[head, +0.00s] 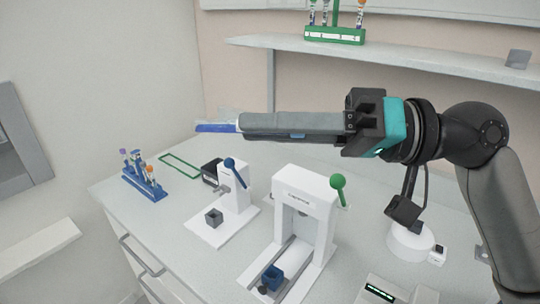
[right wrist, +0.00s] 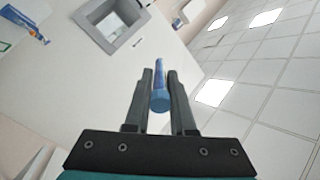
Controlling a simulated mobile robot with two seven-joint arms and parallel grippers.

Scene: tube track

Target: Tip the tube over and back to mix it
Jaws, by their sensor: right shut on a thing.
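My right gripper (head: 238,123) reaches in from the right, high above the bench, with its fingers pointing left. It is shut on the tube (head: 214,128), which shows as a blue and pale piece at the fingertips and looks tipped to about level. In the right wrist view the tube (right wrist: 160,88) sits between the two fingertips, with a blue end nearer the camera. The fingers hide part of the tube. My left gripper is not in view.
A blue rack with several tubes (head: 144,181) stands at the bench's left, near a green frame (head: 180,166). Two white lever devices stand mid-bench, one blue-knobbed (head: 235,190), one green-knobbed (head: 315,200). A shelf (head: 400,62) holding a green rack (head: 333,36) runs behind.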

